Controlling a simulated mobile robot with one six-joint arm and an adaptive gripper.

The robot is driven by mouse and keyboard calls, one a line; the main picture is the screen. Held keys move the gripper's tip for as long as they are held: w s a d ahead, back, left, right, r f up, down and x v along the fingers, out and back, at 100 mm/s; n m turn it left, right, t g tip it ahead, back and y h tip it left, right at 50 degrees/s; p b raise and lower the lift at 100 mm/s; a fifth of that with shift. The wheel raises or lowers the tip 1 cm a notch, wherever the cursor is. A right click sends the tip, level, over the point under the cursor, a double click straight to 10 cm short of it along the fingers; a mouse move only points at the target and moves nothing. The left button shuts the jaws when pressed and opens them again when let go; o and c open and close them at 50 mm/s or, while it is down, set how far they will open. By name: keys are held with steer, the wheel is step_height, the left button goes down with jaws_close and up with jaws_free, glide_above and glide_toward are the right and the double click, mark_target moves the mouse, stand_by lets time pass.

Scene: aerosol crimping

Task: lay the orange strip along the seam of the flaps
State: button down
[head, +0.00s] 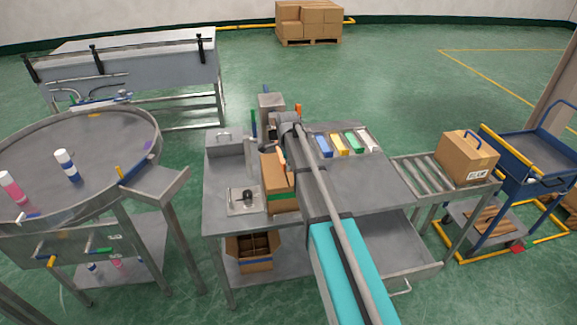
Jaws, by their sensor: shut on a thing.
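A brown carton (283,204) with a green band stands on the grey workbench, left of my forearm. Its top flaps (272,165) show in part; the seam is too small to make out and partly hidden by my arm. My gripper (282,150) is small in the picture, at the end of my grey arm, just above the right side of the carton top. It appears shut on the narrow orange strip (283,158), which is close to the flaps. I cannot tell whether the strip touches them.
Blue, yellow, green and white bins (339,144) stand at the back right of the workbench (375,185). A metal plate with a black knob (246,196) is left of the carton. A roller conveyor (422,176) with a closed box (466,160) adjoins on the right. A round table (100,150) stands left.

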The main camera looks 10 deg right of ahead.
steer(key=shift+f+b, duration=3)
steer(key=shift+f, duration=0.15)
steer(key=c, duration=0.7)
jaws_free()
steer(key=shift+r, duration=0.15)
